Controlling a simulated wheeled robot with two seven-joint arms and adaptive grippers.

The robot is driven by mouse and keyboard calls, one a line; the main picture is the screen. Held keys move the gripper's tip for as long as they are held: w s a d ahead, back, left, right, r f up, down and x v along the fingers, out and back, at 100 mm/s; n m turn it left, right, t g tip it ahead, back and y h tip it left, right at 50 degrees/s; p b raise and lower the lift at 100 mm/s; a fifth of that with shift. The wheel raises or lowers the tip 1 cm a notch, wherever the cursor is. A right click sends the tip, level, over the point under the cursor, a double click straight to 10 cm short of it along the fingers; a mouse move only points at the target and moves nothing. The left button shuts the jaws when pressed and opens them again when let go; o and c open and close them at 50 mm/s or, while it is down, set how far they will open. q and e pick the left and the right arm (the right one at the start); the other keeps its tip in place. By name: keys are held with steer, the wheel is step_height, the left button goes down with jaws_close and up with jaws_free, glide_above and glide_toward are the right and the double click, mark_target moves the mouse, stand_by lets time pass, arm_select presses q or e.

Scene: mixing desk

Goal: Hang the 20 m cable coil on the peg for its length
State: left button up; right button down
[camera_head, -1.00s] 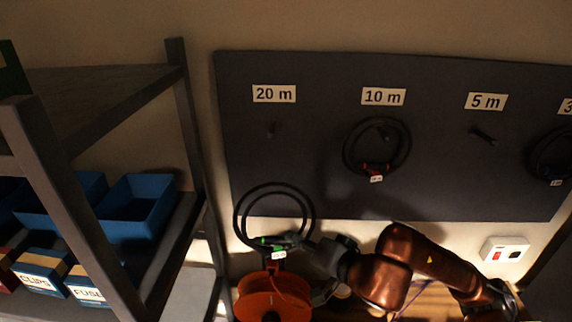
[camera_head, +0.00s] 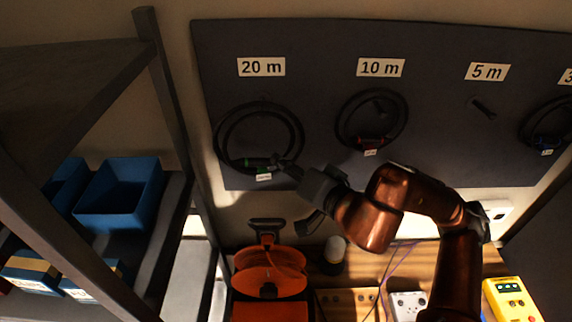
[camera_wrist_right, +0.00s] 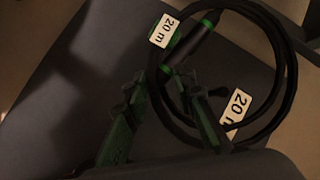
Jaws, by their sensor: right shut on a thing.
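The black 20 m cable coil (camera_head: 218,140), with a green connector (camera_head: 256,162) and a white tag (camera_head: 264,177), is in front of the dark board below the "20 m" label (camera_head: 261,67). My right gripper (camera_head: 285,165) is shut on the coil at its lower right, by the connector. The top of the coil is at the height of the 20 m peg. The peg hardly shows, so I cannot tell whether the loop is around it. In the right wrist view the coil (camera_wrist_right: 292,75) lies beyond the fingers, its "20 m" tag (camera_wrist_right: 163,31) readable. My left gripper is out of view.
A coil with a red connector (camera_head: 371,142) hangs under "10 m". The 5 m peg (camera_head: 482,108) is bare. A coil with a blue connector (camera_head: 545,141) hangs at the far right. A shelf with blue bins (camera_head: 120,192) stands left; an orange reel (camera_head: 268,270) is below.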

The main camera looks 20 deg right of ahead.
steer(key=shift+w+d, duration=0.2)
steer(key=shift+w, duration=0.4)
steer(key=shift+w+d+f, duration=0.1)
steer(key=shift+w+d, duration=0.15)
steer(key=shift+w, duration=0.65)
steer(key=shift+w+d+f, duration=0.1)
steer(key=shift+w+d, duration=0.15)
steer(key=shift+w, duration=0.6)
steer(key=w, duration=0.2)
steer(key=w+d+f, duration=0.1)
steer(key=w, duration=0.1)
steer(key=w+d, duration=0.1)
steer(key=w, duration=0.1)
steer(key=shift+w+f+b, duration=0.15)
steer(key=shift+f+b, duration=0.05)
steer(key=shift+b, duration=0.2)
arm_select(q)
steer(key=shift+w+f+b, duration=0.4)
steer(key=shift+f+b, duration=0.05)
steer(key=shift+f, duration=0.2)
arm_select(e)
steer(key=shift+f, duration=0.2)
steer(key=c, duration=1.8)
jaws_free()
steer(key=shift+w+f, duration=0.1)
steer(key=shift+w, duration=0.05)
steer(key=shift+o, duration=1.3)
